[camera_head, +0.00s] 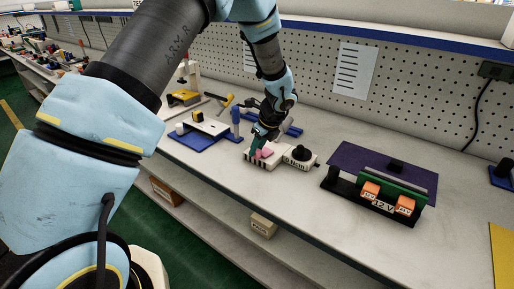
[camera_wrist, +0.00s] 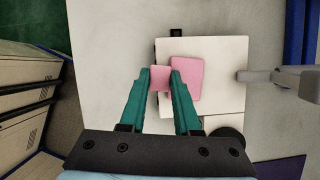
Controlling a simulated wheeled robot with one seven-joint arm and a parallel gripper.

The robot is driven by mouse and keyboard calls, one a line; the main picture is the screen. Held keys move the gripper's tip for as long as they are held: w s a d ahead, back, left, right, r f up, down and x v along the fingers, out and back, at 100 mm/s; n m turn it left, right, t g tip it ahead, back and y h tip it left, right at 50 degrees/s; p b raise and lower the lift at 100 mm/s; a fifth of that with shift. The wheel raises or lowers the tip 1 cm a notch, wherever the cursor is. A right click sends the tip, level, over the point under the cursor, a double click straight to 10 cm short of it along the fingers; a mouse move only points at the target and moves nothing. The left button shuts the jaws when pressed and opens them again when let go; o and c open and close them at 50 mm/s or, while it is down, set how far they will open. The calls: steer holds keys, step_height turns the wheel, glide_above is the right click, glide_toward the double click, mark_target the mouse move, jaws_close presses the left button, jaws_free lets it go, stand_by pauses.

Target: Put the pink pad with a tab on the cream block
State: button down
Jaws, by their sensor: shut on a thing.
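The pink pad with a tab (camera_wrist: 187,79) shows in the wrist view, its small tab between my teal fingertips and its wider part to the right. My gripper (camera_wrist: 161,76) is shut on the tab. The cream block (camera_wrist: 215,55) lies beneath; the pad overlaps its left and middle part. I cannot tell whether the pad touches the block or is just above it. In the head view my gripper (camera_head: 258,147) points down at the left end of the cream block (camera_head: 279,164), with the pink pad (camera_head: 266,153) partly hidden by the fingers.
A black knob (camera_head: 303,152) stands on the right end of the block. A blue tray (camera_head: 197,142) is to the left. A dark fixture with orange parts (camera_head: 375,196) on a purple mat is to the right. The bench front (camera_head: 290,215) is clear.

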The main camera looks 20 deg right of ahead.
steer(key=shift+f, duration=0.15)
steer(key=c, duration=0.5)
jaws_free()
steer(key=shift+c, duration=0.2)
steer(key=b+v, duration=0.2)
steer(key=v, duration=0.8)
steer(key=shift+s+r, duration=0.15)
steer(key=shift+r, duration=0.25)
